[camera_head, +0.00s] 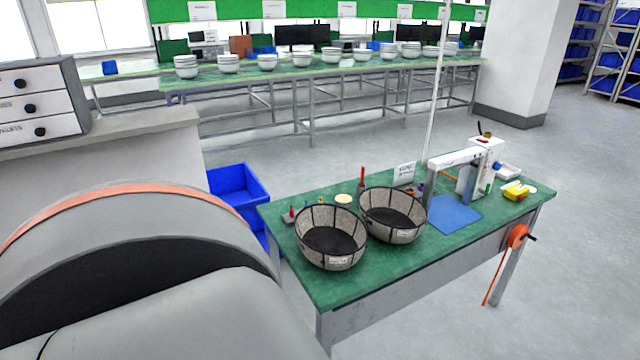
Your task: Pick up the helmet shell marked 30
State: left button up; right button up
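Two bowl-like helmet shells rest open side up on the green-topped table. The left shell (331,240) is grey with dark ribs and a dark inside, and sits near the table's left front part. The right shell (393,216) looks alike and sits just behind and to the right of it, touching or nearly touching. Each has a small white label on its front, too small to read, so I cannot tell which is marked 30. Neither of my grippers is in view.
The green table (350,295) also bears a blue mat (454,215), a grey press-like device (467,178), a yellow item (515,192) and small tools behind the shells. Blue bins (238,187) stand left. A long bench with several stacks of white bowls (302,60) runs behind.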

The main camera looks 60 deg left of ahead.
aim_at(392, 215)
jog(key=u, duration=1.35)
